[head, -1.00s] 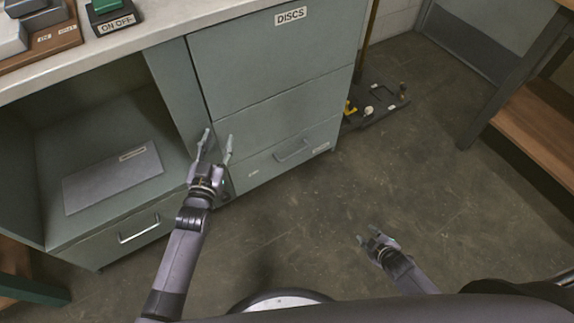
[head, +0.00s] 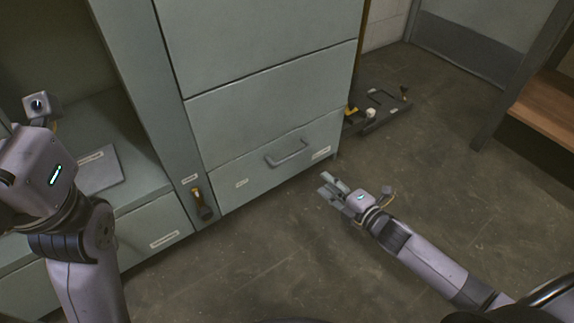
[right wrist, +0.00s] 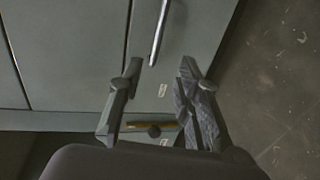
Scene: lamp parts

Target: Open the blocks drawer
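The grey-green cabinet's bottom right drawer (head: 262,170) is shut, its front flush with the cabinet. It has a metal bar handle (head: 288,153) and two small labels, too small to read. The handle also shows at the top of the right wrist view (right wrist: 159,32). My right gripper (head: 326,186) is open and empty, in front of and below the drawer's right part, apart from the handle. Its spread fingers (right wrist: 157,82) show in the right wrist view. My left gripper (head: 42,160) is at the left, before the open cabinet bay; its fingers are mostly hidden or cut off.
A yellow and black item (head: 202,205) hangs low on the cabinet, left of the drawer. Another labelled drawer (head: 155,232) is at lower left. A black tray-like base (head: 378,110) lies on the floor beyond the cabinet. A wooden shelf unit (head: 545,100) stands right. The floor between is clear.

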